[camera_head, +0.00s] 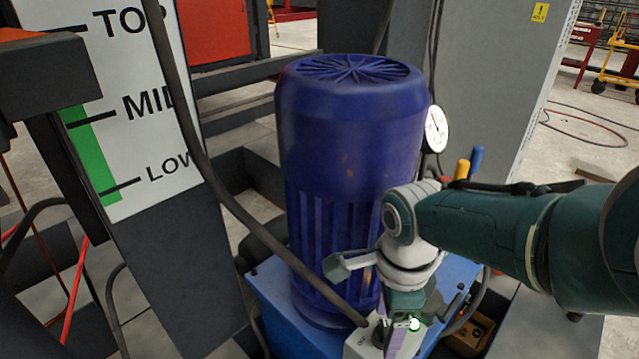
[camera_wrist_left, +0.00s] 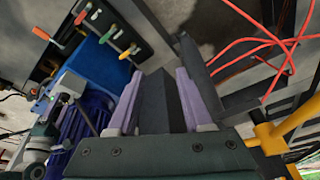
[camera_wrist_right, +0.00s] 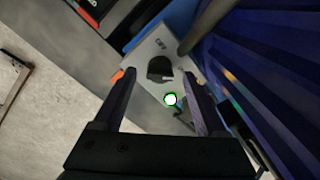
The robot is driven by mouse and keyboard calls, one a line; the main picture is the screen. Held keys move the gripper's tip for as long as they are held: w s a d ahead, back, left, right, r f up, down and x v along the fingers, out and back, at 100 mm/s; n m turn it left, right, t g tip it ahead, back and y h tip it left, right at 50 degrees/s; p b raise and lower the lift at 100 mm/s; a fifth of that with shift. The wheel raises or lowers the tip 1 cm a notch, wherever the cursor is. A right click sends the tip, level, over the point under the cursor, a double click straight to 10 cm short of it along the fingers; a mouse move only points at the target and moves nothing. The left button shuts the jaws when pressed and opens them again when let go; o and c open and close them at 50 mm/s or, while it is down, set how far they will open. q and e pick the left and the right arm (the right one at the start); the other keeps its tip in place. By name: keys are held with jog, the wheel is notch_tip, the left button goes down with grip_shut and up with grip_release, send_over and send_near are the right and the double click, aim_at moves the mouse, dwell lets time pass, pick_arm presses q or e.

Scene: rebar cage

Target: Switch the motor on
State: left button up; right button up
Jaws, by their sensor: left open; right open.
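The motor (camera_head: 350,125) is a tall blue ribbed cylinder on a blue base, in the middle of the head view. A pale switch box (camera_head: 360,343) sits at its front foot, partly hidden by my right gripper (camera_head: 400,335). In the right wrist view, the box has a black rotary knob (camera_wrist_right: 160,68) with small lettering above it, too small to read surely. My left gripper (camera_wrist_left: 159,78) is open, away from the box.
A dark hose (camera_head: 215,190) runs down in front of the motor to the box. A gauge (camera_head: 436,129) and coloured handles (camera_head: 470,165) stand behind my right arm. A TOP/MID/LOW level board (camera_head: 130,110) is at left. Red cables (camera_wrist_left: 265,45) and dark beams lie near my left gripper.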

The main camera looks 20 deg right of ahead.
aim_at(386, 329)
notch_tip(386, 329, up, 9)
jog(key=p, duration=0.6)
jog(key=shift+f+p, duration=0.2)
jog(key=shift+p, duration=0.1)
